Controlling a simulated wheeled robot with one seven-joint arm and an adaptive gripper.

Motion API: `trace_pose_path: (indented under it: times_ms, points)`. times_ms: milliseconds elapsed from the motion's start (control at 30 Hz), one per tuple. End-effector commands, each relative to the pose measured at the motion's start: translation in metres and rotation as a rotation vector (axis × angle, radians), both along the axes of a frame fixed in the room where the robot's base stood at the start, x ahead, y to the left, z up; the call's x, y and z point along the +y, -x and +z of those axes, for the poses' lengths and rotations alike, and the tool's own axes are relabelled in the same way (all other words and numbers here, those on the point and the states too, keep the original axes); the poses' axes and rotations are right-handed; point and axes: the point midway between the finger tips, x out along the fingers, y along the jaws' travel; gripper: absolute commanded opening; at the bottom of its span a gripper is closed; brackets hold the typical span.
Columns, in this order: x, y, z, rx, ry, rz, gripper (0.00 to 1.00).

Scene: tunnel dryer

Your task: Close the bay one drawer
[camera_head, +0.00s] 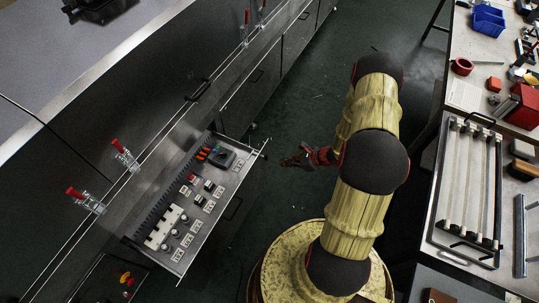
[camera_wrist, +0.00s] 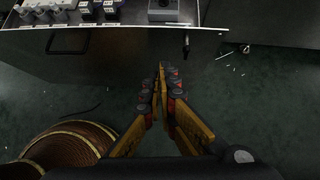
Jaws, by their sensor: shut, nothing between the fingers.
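An open drawer (camera_head: 238,182) sticks out from the long metal cabinet front in the head view, its top carrying rows of switches, plugs and labels. Its dark handle (camera_head: 233,208) is on the outer face. The drawer's front edge (camera_wrist: 120,26) and handle (camera_wrist: 70,42) also show at the top of the wrist view. I cannot read any bay number. My gripper (camera_head: 287,161) is shut and empty, off the drawer's far outer corner and apart from it. In the wrist view the fingertips (camera_wrist: 162,68) meet just below the drawer's edge, right of the handle.
Red-handled clamps (camera_head: 125,152) stand along the cabinet. A thin rod (camera_head: 263,150) projects from the drawer's far corner. Lower left, another panel (camera_head: 100,281) holds orange and yellow parts. A workbench (camera_head: 434,195) with a tray and tools stands at right. Dark green floor (camera_head: 290,115) lies clear between.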

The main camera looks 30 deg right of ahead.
Motion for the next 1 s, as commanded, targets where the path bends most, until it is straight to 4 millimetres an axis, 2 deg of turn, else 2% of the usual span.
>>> trace_pose_path:
  times_ms: [33, 100, 233, 367, 767, 1000]
  points:
    - [-0.009, -0.008, 0.0, -0.003, 0.008, -0.037, 0.0]
    - [-0.016, -0.013, 0.0, -0.002, 0.009, -0.074, 0.0]
    - [-0.017, -0.017, -0.006, 0.006, 0.01, -0.097, 0.0]
    - [-0.009, -0.026, -0.018, 0.006, 0.008, -0.093, 0.0]
    - [0.021, -0.071, -0.073, 0.005, 0.009, -0.09, 0.0]
    - [0.038, -0.098, -0.072, 0.003, 0.01, -0.093, 0.0]
